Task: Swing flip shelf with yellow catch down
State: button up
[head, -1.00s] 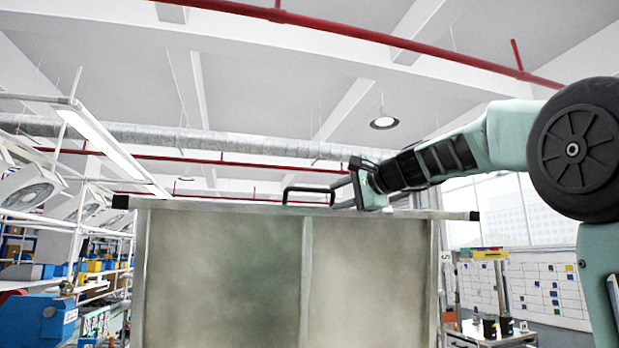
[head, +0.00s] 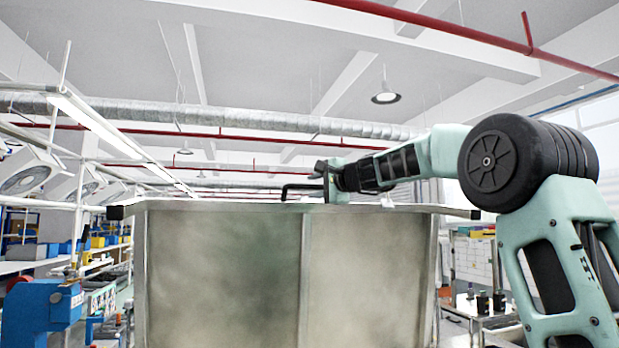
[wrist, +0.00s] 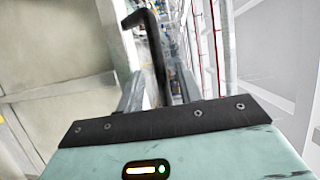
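The flip shelf (head: 370,270) is a large grey-beige panel with a metal frame, standing raised in front of me in the head view. A black handle (head: 291,188) stands up from its top edge, near the middle. My gripper (head: 326,178) is at the right end of this handle. In the wrist view, the black handle (wrist: 157,45) runs between the two grey fingers of my gripper (wrist: 160,88), with small gaps seeming to show on both sides. The fingers look open around it; contact is not clear.
A blue machine (head: 42,308) and shelving with boxes stand on the left. A cart (head: 485,308) and a whiteboard (head: 472,258) stand behind the panel on the right. The panel hides most of the floor ahead.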

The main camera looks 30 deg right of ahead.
jog(key=shift+w+a+p, duration=0.2)
jog(key=shift+w+p, duration=0.35)
jog(key=shift+w, duration=0.9)
jog(key=shift+f, duration=0.1)
grip_shut()
jog(key=shift+s+f, duration=0.1)
